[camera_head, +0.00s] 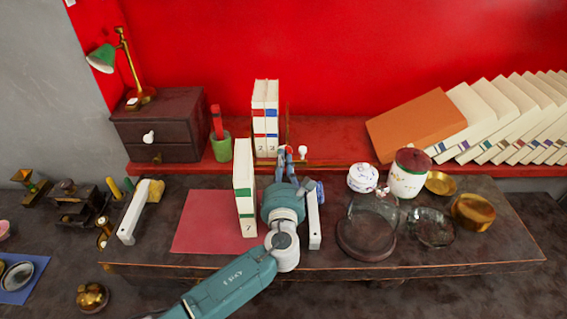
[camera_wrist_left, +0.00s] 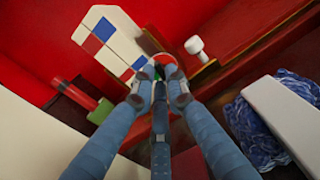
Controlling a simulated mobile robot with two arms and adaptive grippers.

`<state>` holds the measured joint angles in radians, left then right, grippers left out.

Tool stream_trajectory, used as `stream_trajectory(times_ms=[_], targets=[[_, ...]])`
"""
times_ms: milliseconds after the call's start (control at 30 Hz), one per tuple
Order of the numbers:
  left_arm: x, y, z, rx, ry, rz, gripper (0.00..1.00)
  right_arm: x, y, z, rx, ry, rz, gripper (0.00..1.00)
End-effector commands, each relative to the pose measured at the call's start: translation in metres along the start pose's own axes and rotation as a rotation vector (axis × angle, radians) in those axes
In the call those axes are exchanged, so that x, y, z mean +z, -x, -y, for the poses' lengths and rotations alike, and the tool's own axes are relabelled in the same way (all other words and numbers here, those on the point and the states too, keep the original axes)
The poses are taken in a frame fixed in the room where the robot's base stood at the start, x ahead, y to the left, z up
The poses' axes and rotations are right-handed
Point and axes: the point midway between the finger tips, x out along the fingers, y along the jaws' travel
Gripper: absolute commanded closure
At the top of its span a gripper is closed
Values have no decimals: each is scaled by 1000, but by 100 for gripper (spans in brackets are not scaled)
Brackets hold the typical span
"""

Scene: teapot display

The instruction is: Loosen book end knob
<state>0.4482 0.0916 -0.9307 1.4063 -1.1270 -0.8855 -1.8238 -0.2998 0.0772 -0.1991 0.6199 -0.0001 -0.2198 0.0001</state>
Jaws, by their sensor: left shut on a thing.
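The white books (camera_head: 265,118) stand upright on the red shelf, with a thin brass upright (camera_head: 287,122) of the book end just to their right. My left gripper (camera_head: 284,160) reaches up to the shelf edge beside it. In the left wrist view its fingers (camera_wrist_left: 159,82) are closed together on a small thing by the books' lower end. This appears to be the book end knob, mostly hidden by the fingers. Another white knob (camera_wrist_left: 196,46) shows free to the right of the fingertips, and also in the head view (camera_head: 303,150). My right gripper is not in view.
A glass dome (camera_head: 368,225) and lidded jars (camera_head: 408,175) stand further right. A green pot (camera_head: 221,147) is left of the books.

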Motion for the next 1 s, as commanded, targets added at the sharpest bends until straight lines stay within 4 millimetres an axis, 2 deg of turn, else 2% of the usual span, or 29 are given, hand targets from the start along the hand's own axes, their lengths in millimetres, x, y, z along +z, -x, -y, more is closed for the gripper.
stream_trajectory(times_ms=[433,1000], targets=[[-1,0,0,0,234,0,100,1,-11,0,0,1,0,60],[-1,0,0,0,267,1,100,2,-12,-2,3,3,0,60]])
